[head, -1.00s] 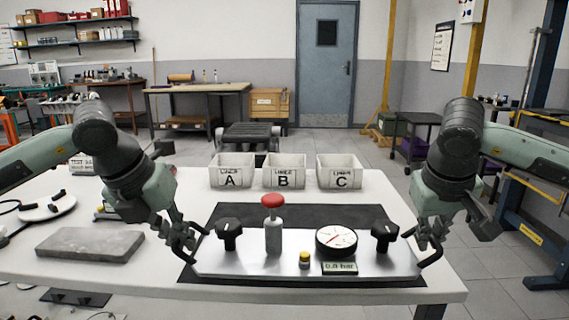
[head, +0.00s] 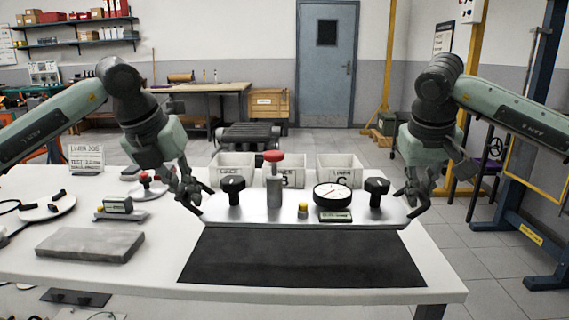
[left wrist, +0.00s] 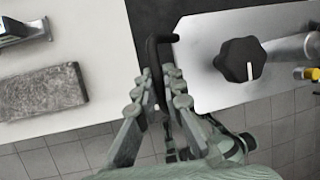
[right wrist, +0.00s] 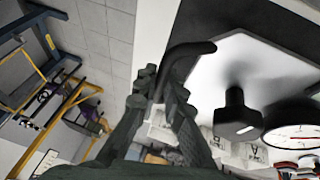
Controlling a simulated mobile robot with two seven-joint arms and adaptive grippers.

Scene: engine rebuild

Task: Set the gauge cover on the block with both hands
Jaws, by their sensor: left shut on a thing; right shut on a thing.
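The gauge cover (head: 250,215) is a level silver plate with two black knobs, a red-topped plunger, a yellow button and a round white gauge (head: 332,194). It has a black handle at each end. My left gripper (head: 190,193) is shut on the left handle, which shows in the left wrist view (left wrist: 155,45). My right gripper (head: 413,198) is shut on the right handle, which shows in the right wrist view (right wrist: 192,54). The cover hangs beyond the black mat (head: 300,262), in front of the bins. I cannot identify the block for certain.
Three white lettered bins (head: 236,163) stand behind the cover, partly hidden by it. A grey slab (head: 90,243) lies at the left of the white table (head: 150,280). Small devices (head: 118,207) and a sign (head: 86,158) are farther back left. The mat is bare.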

